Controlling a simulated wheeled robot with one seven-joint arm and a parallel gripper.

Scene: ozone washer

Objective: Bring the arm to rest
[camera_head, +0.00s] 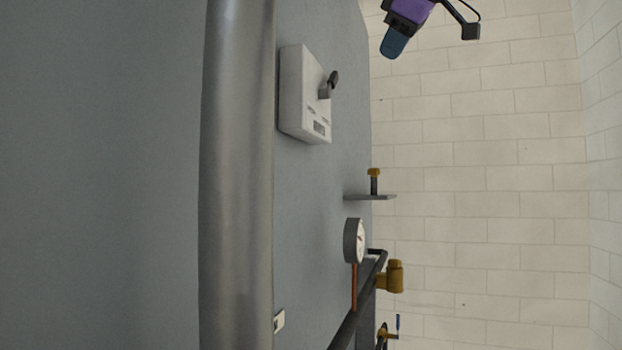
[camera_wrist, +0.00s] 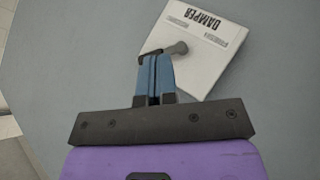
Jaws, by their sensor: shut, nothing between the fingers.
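My gripper (camera_head: 394,42) shows at the top of the head view, purple and black with blue fingers, off to the right of the grey machine surface and touching nothing that I can see there. In the wrist view my gripper (camera_wrist: 154,62) has its two blue fingers together with nothing between them. The fingertips appear in front of the left edge of a white box labelled DAMPER, near its grey lever. I cannot tell the distance from the wrist view, but the head view shows them apart.
The white damper box (camera_head: 302,95) with a dark lever (camera_head: 329,85) is on the grey panel (camera_head: 305,200). A round gauge (camera_head: 355,240), a brass valve (camera_head: 392,276) and a thick metal pipe (camera_head: 237,180) are nearby. A pale brick wall (camera_head: 480,180) stands behind open space.

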